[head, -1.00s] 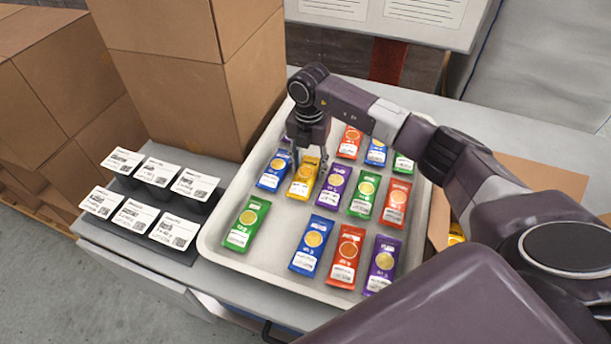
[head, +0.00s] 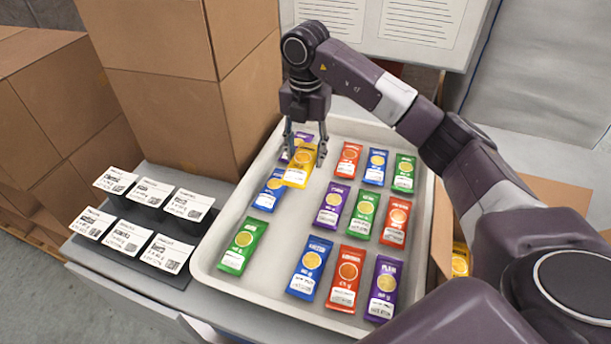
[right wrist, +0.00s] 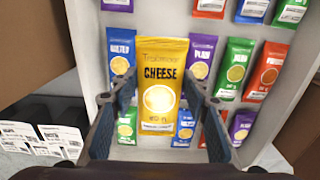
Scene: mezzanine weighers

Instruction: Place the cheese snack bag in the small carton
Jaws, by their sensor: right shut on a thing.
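The yellow cheese snack bag (head: 299,172) is held between the fingers of my right gripper (head: 305,152), above the back left of the white tray. In the right wrist view the bag (right wrist: 162,90) faces the camera, with the word CHEESE readable, between the two fingers. A small open brown carton (head: 443,228) stands to the right of the tray, partly hidden behind my right arm. A yellow bag (head: 460,262) shows inside it. My left gripper is not in view.
Tall cardboard boxes (head: 160,110) stand behind left. Label stands (head: 125,237) are at the left. A board with papers (head: 425,22) is at the back.

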